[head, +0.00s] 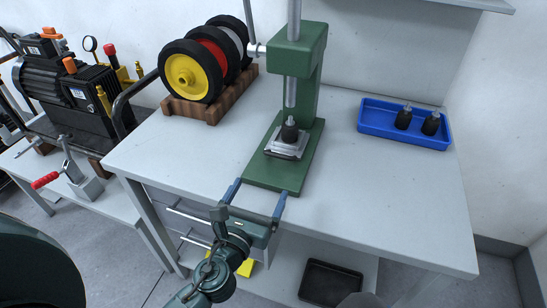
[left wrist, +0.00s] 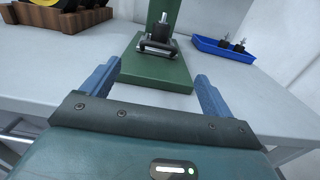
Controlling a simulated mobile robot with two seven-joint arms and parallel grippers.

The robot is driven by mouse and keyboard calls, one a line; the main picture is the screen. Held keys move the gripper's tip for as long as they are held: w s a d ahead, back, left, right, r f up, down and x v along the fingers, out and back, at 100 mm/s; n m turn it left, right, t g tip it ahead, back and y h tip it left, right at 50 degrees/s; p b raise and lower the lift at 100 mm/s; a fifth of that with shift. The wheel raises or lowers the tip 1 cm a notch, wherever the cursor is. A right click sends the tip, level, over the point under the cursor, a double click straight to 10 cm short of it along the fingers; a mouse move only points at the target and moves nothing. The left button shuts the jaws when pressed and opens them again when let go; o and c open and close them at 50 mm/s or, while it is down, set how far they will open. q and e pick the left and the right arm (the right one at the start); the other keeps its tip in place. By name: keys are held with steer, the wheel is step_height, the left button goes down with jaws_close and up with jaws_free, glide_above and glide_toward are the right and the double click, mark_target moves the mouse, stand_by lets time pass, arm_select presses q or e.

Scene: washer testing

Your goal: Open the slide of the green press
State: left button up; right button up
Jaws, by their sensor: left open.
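The green press (head: 305,100) stands upright on the grey table; its base also shows in the left wrist view (left wrist: 155,75). Its silver slide (head: 284,151) lies on the base under the ram, with a black cylindrical part (head: 290,132) on it. The slide also shows in the left wrist view (left wrist: 158,48). My left gripper (head: 258,190) is open and empty at the table's front edge. Its blue fingers point at the press, one on each side of the base's front end, short of the slide. My right gripper is not in view.
Wheels on a wooden rack (head: 208,112) stand left of the press. A blue tray (head: 375,131) with two black parts lies at the right. The tabletop (head: 390,200) right of the press is clear. A red-handled clamp (head: 75,180) and a motor unit stand on the lower left bench.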

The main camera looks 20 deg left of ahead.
mark_target(277, 156)
arm_select(q)
steer(key=w+p, duration=0.1)
steer(key=w, duration=0.8)
steer(key=shift+w+d, duration=0.15)
steer(key=shift+w, duration=0.7)
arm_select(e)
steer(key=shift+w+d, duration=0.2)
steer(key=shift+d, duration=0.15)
arm_select(q)
steer(key=shift+c, duration=0.6)
